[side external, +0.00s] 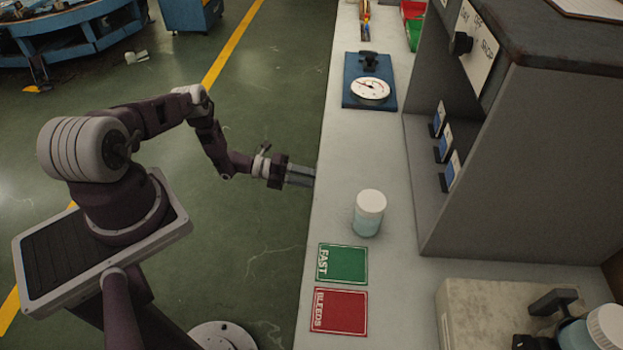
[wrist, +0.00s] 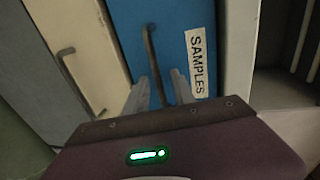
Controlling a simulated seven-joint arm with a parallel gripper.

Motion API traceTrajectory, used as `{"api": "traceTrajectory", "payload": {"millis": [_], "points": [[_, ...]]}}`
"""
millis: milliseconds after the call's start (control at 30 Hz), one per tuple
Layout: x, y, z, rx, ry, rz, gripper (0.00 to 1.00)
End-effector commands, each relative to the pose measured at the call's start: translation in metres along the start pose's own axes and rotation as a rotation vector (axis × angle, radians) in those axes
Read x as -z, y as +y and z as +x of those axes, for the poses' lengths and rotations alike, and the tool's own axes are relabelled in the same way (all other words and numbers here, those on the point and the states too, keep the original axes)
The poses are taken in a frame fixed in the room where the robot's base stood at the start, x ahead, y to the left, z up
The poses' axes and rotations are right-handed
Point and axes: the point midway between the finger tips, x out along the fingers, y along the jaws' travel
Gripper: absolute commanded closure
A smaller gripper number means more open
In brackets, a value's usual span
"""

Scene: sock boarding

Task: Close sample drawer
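The sample drawer's blue front (wrist: 182,25) is in the wrist view, with a white "SAMPLES" label (wrist: 196,62) and a long dark bar handle (wrist: 150,50). My gripper (wrist: 159,88) has its two grey fingers apart, one on each side of the handle's lower part in the picture. I cannot tell whether the fingers touch the handle, or how far out the drawer is. In the side external view my gripper (side external: 301,175) is at the left edge of the bench. The drawer does not show in that view.
A cream panel with a handle (wrist: 82,55) is left of the blue front. The bench top (side external: 340,150) carries a lidded jar (side external: 369,213), a green FAST card (side external: 342,264), a red BLEEDS card (side external: 339,311) and a dial gauge (side external: 370,89).

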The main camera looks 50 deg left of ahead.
Motion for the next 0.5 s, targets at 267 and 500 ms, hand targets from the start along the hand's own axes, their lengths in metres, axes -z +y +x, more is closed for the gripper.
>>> {"api": "traceTrajectory", "payload": {"millis": [267,500], "points": [[-0.001,0.000,-0.043,-0.001,-0.004,0.000,0.69],[0.000,0.000,-0.070,0.001,0.000,0.000,0.69]]}}
